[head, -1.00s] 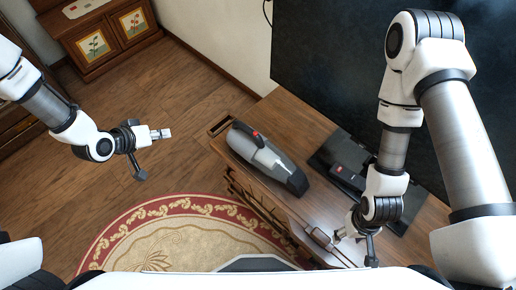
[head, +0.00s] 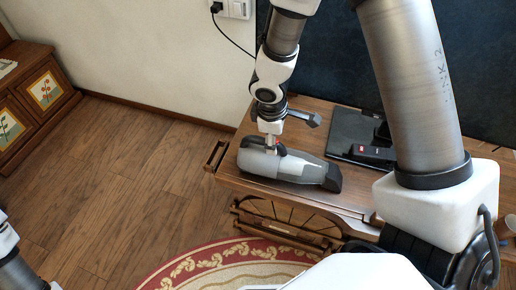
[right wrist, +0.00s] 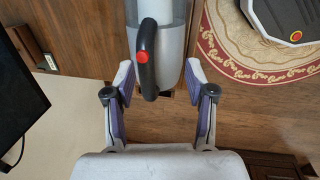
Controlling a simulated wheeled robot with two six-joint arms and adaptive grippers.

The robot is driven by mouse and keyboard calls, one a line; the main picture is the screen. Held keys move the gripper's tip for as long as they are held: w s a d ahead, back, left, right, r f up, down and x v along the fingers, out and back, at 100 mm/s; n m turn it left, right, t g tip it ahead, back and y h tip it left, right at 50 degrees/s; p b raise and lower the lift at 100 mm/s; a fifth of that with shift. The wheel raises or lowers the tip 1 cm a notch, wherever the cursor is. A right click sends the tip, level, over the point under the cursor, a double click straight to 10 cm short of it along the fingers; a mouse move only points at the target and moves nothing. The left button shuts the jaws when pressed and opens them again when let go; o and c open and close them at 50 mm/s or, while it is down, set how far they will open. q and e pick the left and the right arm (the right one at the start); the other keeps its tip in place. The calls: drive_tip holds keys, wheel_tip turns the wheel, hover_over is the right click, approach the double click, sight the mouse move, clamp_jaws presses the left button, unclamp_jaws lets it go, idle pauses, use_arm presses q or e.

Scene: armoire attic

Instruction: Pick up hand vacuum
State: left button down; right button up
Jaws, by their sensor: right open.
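The hand vacuum (head: 302,172) lies on its side along the front of the wooden table (head: 228,176). It has a grey body, a dark nozzle end toward the right and a dark handle with a red button. My right gripper (head: 272,146) is over its left, handle end. In the right wrist view the gripper (right wrist: 158,66) is open, with one finger on each side of the vacuum's dark handle (right wrist: 148,75). A gap shows between the fingers and the handle. My left gripper is out of view; only part of that arm shows at the lower left.
A black flat object (head: 350,132) and a black box with a red label (head: 373,154) lie behind the vacuum. A large dark panel (head: 345,60) stands behind the table. A patterned round rug (head: 225,262) and open wooden floor (head: 130,165) lie left and in front.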

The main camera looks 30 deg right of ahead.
sight(292, 161)
drive_tip(key=shift+t, duration=0.4)
drive_tip(key=w+f+b, duration=0.1)
drive_tip(key=f, duration=0.1)
drive_tip(key=d+f+b, duration=0.1)
drive_tip(key=f, duration=0.1)
drive_tip(key=w+f+b, duration=0.1)
drive_tip(key=f+b, duration=0.1)
drive_tip(key=shift+w+d, duration=0.2)
drive_tip(key=shift+w, duration=0.15)
drive_tip(key=shift+d+f, duration=0.1)
drive_tip(key=shift+f, duration=0.15)
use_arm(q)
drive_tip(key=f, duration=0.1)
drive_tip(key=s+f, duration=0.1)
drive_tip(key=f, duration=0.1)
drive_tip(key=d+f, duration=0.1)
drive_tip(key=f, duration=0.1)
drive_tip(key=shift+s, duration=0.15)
use_arm(e)
drive_tip(key=shift+w, duration=0.1)
drive_tip(key=shift+r, duration=0.15)
clamp_jaws()
